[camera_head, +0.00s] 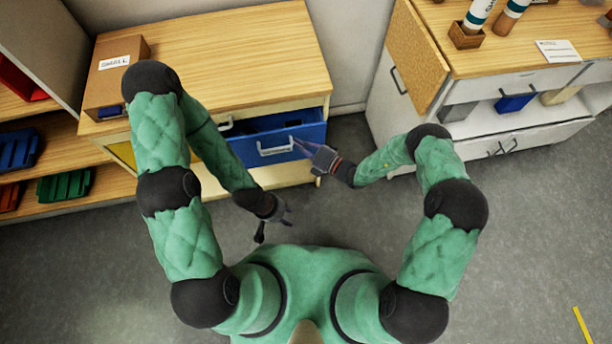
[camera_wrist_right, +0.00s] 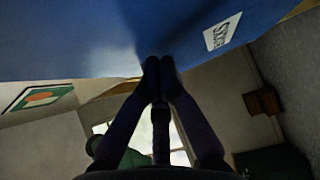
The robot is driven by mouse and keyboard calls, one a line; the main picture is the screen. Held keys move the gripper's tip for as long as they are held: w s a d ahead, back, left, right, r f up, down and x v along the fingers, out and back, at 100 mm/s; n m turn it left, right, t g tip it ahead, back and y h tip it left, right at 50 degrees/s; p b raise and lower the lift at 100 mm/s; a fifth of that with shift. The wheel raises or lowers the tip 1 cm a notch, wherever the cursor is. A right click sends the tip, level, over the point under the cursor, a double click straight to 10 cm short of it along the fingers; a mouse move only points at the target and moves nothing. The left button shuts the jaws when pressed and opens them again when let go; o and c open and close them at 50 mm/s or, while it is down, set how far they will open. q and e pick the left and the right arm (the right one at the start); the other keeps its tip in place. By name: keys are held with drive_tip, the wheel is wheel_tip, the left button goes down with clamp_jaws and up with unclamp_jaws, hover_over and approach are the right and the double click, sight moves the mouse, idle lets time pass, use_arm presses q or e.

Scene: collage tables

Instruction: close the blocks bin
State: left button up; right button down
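The blue blocks bin (camera_head: 270,142) is a drawer-like box in the wooden-topped cabinet, standing partly out of its opening. In the right wrist view the blue front (camera_wrist_right: 90,40) fills the top, with a white label partly readable. My right gripper (camera_head: 300,146) is at the right part of the bin's front. Its fingertips (camera_wrist_right: 160,66) are together with nothing visible between them, at or very near the blue face; I cannot tell if they touch. My left gripper (camera_head: 275,227) hangs open and empty in front of the cabinet.
A cardboard box (camera_head: 114,75) stands on the cabinet top (camera_head: 240,50). At the right, a second cabinet has an open wooden door (camera_head: 416,55) near my right arm. Shelves with blue and green bins (camera_head: 65,186) are at the left.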

drive_tip(key=w, duration=0.2)
drive_tip(key=w+a+b, duration=0.1)
drive_tip(key=w, duration=0.1)
drive_tip(key=w+b, duration=0.1)
drive_tip(key=shift+w+a+f, duration=0.15)
drive_tip(key=shift+w+a, duration=0.2)
drive_tip(key=shift+w, duration=0.05)
drive_tip(key=shift+w+a+b, duration=0.15)
drive_tip(key=shift+w+b, duration=0.2)
drive_tip(key=shift+w, duration=0.25)
use_arm(q)
wheel_tip(320, 180, down, 3)
drive_tip(key=shift+f, duration=0.15)
use_arm(e)
drive_tip(key=shift+w+r, duration=0.15)
drive_tip(key=shift+r, duration=0.05)
drive_tip(key=shift+s, duration=0.25)
drive_tip(key=s, duration=0.1)
drive_tip(key=s+d+p, duration=0.2)
drive_tip(key=s, duration=0.1)
drive_tip(key=shift+r, duration=0.1)
use_arm(q)
drive_tip(key=r, duration=0.1)
drive_tip(key=s+r+p, duration=0.1)
drive_tip(key=a+r, duration=0.1)
drive_tip(key=shift+s+r+p, duration=0.2)
drive_tip(key=shift+r+p, duration=0.2)
use_arm(e)
drive_tip(key=v, duration=0.9)
